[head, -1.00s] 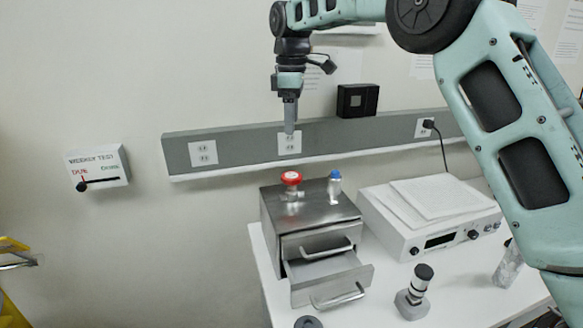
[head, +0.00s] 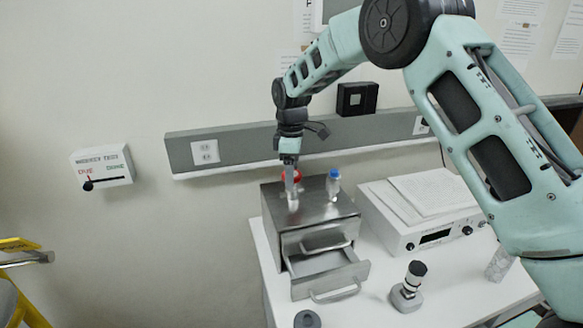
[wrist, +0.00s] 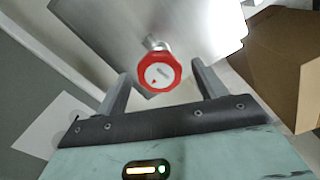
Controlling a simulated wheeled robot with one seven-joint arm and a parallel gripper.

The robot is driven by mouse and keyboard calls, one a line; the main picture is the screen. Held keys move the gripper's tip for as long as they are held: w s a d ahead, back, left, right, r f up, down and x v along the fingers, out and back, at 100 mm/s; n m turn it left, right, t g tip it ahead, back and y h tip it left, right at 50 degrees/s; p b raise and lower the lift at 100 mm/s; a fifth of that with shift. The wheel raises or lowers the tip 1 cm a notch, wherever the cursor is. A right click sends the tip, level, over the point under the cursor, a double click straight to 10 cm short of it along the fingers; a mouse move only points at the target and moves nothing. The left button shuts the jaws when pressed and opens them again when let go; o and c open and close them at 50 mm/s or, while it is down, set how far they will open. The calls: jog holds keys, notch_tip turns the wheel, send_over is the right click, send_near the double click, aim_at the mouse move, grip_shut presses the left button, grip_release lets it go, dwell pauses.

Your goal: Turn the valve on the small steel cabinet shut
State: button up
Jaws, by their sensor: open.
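The small steel cabinet (head: 318,213) stands on the white table with its lower drawer pulled out. The red valve knob (wrist: 159,72) has a pale centre with a small red mark and sits on a metal stem on the cabinet top. In the head view the valve (head: 297,176) is partly hidden behind my gripper (head: 291,183). In the wrist view my gripper (wrist: 161,84) is open, with one finger on each side of the knob and visible gaps to both. I cannot tell how far the fingertips are above the cabinet top.
A blue-capped fitting (head: 333,184) stands on the cabinet top just right of the valve. A white instrument (head: 422,236) with papers on it is to the right. A black-topped device (head: 408,285) stands in front. A grey wall rail (head: 240,150) runs behind.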

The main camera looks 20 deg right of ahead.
jog(key=shift+c, duration=0.3)
jog(key=c, duration=0.9)
